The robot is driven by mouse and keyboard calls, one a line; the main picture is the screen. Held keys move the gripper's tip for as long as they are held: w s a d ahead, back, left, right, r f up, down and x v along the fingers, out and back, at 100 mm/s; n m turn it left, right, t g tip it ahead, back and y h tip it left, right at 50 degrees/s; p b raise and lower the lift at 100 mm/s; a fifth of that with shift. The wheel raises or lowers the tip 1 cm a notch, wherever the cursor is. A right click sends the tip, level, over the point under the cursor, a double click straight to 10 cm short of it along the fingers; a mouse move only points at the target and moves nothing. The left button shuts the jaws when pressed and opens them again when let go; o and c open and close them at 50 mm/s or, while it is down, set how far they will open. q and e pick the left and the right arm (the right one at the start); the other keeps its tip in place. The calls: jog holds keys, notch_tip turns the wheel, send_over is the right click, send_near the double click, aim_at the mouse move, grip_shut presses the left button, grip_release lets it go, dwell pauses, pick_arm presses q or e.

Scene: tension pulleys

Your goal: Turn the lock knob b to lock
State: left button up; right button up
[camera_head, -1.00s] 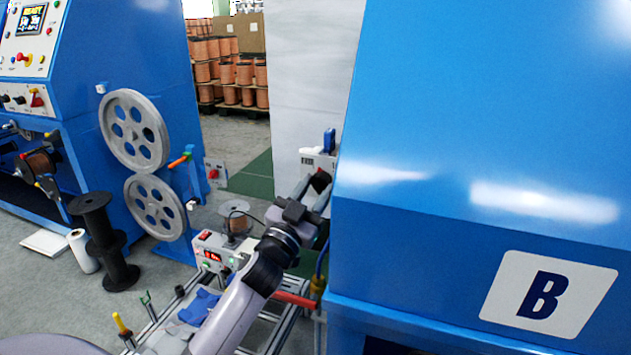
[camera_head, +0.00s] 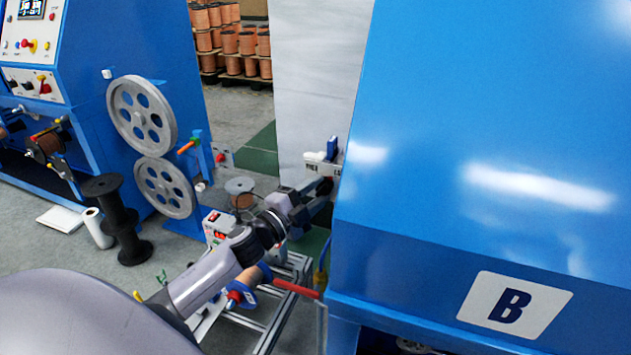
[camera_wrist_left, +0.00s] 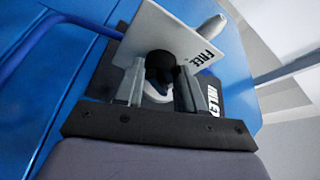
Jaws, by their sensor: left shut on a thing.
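My left gripper (camera_head: 327,187) reaches to the left edge of the large blue machine marked B (camera_head: 515,305). In the left wrist view its two grey fingers (camera_wrist_left: 160,82) are shut on a dark round knob (camera_wrist_left: 160,66). The knob sits by a white plate with the word FREE (camera_wrist_left: 170,36). A dark label (camera_wrist_left: 211,97) with white letters lies beside the fingers. The knob's pointing direction is partly hidden by the fingers and plate. In the head view the knob is hidden by the gripper and the machine's edge. My right gripper is not in view.
A red bar (camera_head: 297,289) and an aluminium frame (camera_head: 262,330) lie below my left arm. A small box with a red switch (camera_head: 216,222) stands behind it. Another blue machine with two grey wheels (camera_head: 142,117) is at left.

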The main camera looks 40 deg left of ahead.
pick_arm(q)
jog(key=shift+r+m+g+p, duration=0.2)
jog(key=shift+m+g+p, duration=0.2)
jog(key=shift+m+p, duration=0.7)
jog(key=o, duration=1)
jog(key=shift+f, duration=0.1)
jog(key=shift+o, duration=0.2)
jog(key=shift+s, duration=0.1)
jog(key=s+a+b, duration=0.1)
jog(key=s, duration=0.5)
jog(key=shift+s, duration=0.4)
jog(key=shift+f, duration=0.1)
